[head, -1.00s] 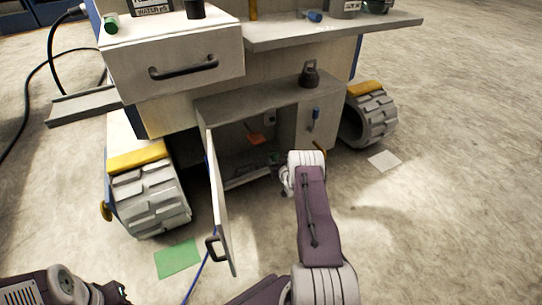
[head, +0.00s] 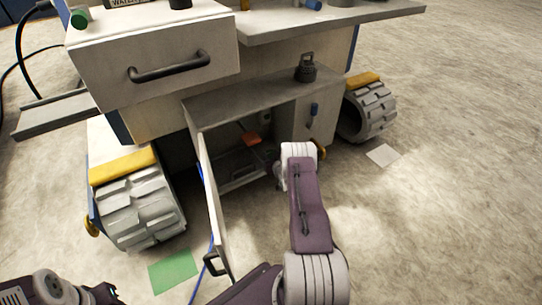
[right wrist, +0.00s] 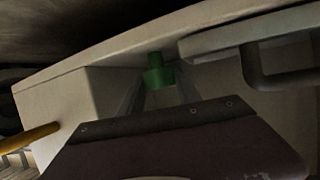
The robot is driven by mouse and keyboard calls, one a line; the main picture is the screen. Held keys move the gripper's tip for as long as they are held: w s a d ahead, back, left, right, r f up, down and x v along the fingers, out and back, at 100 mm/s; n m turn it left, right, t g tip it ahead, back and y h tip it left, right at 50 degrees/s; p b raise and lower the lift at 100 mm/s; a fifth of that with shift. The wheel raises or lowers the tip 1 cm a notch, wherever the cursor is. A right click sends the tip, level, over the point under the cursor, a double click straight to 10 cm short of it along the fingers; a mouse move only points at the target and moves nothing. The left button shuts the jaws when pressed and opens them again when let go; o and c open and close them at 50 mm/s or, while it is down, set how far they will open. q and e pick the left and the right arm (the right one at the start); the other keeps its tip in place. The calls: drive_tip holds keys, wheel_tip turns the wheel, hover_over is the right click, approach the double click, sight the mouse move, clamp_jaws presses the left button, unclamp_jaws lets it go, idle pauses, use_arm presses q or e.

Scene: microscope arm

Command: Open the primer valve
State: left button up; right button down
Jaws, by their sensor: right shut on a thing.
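The low cabinet (head: 215,108) has its door (head: 213,205) swung open toward me. Inside the dark opening I see an orange piece (head: 250,138). My right arm reaches to the right part of the opening, and its wrist hides the gripper in the head view. In the right wrist view my right gripper (right wrist: 160,92) is shut on a green cylindrical knob (right wrist: 158,72), with a finger on each side of it. I cannot tell for certain whether this knob is the primer valve. My left gripper is out of view; only part of my left arm shows at the bottom left.
The door handle (head: 216,263) hangs low, left of my right arm. Ribbed wheels (head: 140,208) flank the cabinet. The floor at right is mostly clear.

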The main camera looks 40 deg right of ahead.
drive_tip(key=shift+d, duration=0.1)
drive_tip(key=shift+s+d+n+t+y+b, duration=0.15)
drive_tip(key=shift+n+t+y+b, duration=0.35)
drive_tip(key=shift+n+y, duration=0.75)
drive_tip(key=shift+d+n+y, duration=0.15)
drive_tip(key=shift+n+y, duration=1.4)
drive_tip(key=shift+y, duration=0.7)
drive_tip(key=c, duration=0.8)
unclamp_jaws()
drive_tip(key=shift+c, duration=0.2)
drive_tip(key=shift+r, duration=0.1)
